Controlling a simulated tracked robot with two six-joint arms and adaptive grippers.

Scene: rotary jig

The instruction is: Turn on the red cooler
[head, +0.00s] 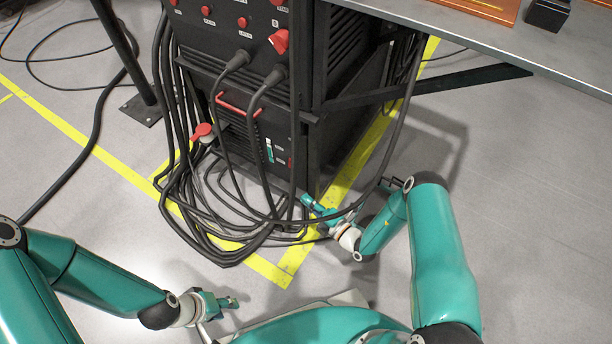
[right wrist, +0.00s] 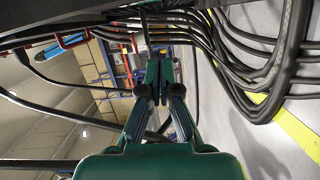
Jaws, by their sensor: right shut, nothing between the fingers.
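The lower black unit (head: 240,128) in the cabinet has a red handle (head: 239,106), a small pale and teal panel (head: 269,151) and a small red part (head: 291,162) near its right edge. I take it for the cooler; its body looks black, not red. Whether its switch is on cannot be told. My right gripper (head: 308,201) is low in front of the cabinet's right corner, among the hanging cables and apart from the panel. In the right wrist view its fingers (right wrist: 158,68) are shut and empty. My left gripper (head: 233,301) is low over the floor, away from the cabinet; its jaw opening is unclear.
Thick black cables (head: 190,205) hang and coil in front of the cabinet, and one loops beside my right gripper. A red knob (head: 279,41) is on the upper unit. A table (head: 480,45) overhangs at the upper right. The floor at the right is clear.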

